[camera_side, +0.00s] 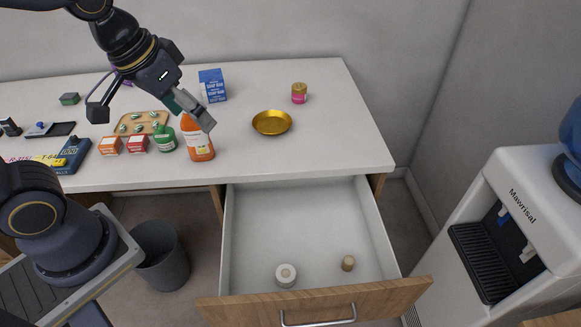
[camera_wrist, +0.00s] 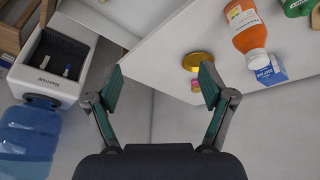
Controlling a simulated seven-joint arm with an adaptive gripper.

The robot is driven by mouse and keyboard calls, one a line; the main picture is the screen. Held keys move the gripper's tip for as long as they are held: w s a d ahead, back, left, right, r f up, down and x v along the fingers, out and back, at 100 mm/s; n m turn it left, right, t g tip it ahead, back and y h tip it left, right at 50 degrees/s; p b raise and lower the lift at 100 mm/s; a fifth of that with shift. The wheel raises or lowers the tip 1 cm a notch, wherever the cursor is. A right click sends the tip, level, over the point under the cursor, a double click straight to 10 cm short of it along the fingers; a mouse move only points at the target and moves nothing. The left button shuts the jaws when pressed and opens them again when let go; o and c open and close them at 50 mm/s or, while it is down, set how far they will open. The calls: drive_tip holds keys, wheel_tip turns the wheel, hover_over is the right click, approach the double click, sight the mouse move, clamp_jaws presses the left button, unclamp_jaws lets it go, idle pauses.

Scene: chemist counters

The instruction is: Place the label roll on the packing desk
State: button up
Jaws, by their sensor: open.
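A white roll with a pale centre (camera_side: 286,275), which looks like the label roll, is in the open drawer (camera_side: 297,205), near its front. The drawer is pulled out below the white desk (camera_side: 330,135), which I take for the packing desk. My gripper (camera_side: 192,108) is above the desk near the orange bottle (camera_side: 197,138), far above and left of the roll. It is open and empty; its two fingers are spread apart in the wrist view (camera_wrist: 163,85). The roll cannot be seen in the wrist view.
A small tan cylinder (camera_side: 348,263) is in the drawer, right of the roll. A gold dish (camera_side: 272,122), a pink-labelled jar (camera_side: 299,93), a blue carton (camera_side: 212,86) and a green bottle (camera_side: 165,138) stand on the desk. Its right part is clear. A water dispenser (camera_side: 520,200) stands right.

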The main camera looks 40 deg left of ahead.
drive_tip(key=shift+o, duration=0.5)
drive_tip(key=s+a+r+t, duration=0.1)
drive_tip(key=s+a+r, duration=0.1)
drive_tip(key=s, duration=0.3)
drive_tip(key=shift+s+a+r+y, duration=0.3)
drive_tip(key=shift+a+r, duration=0.1)
drive_tip(key=shift+a, duration=0.1)
drive_tip(key=shift+w, duration=0.15)
